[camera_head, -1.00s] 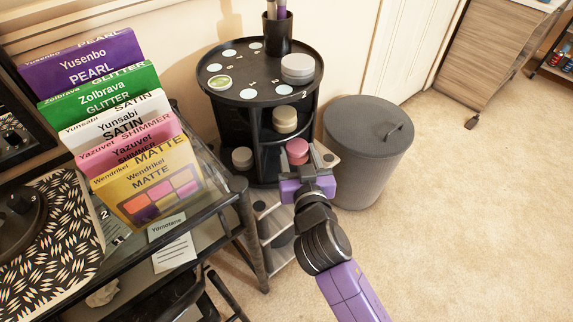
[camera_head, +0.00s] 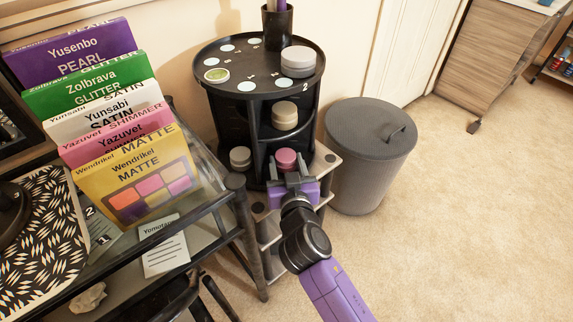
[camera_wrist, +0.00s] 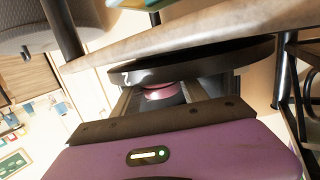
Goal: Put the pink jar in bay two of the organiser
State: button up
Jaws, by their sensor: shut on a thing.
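The pink jar (camera_head: 286,157) is at the lower front right of the black round organiser (camera_head: 252,95), at the mouth of a lower bay. My gripper (camera_head: 289,174) is shut on it from the front. The jar also shows pink between the fingers in the wrist view (camera_wrist: 158,92), close to a dark curved edge of the organiser (camera_wrist: 205,65). The number 2 is printed on the organiser's top near its right rim. I cannot tell whether the jar touches the bay floor.
A beige jar (camera_head: 285,115) sits in an upper bay and a grey jar (camera_head: 240,157) in the lower bay to the left. A grey lidded bin (camera_head: 368,160) stands close on the right. A glass-topped desk with palette boxes (camera_head: 135,185) is on the left. Carpet at right is clear.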

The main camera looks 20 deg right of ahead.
jog(key=shift+f, duration=0.1)
jog(key=o, duration=1.4)
jog(key=shift+r, duration=0.25)
jog(key=p+v, duration=0.1)
jog(key=v, duration=1.1)
jog(key=shift+f, duration=0.1)
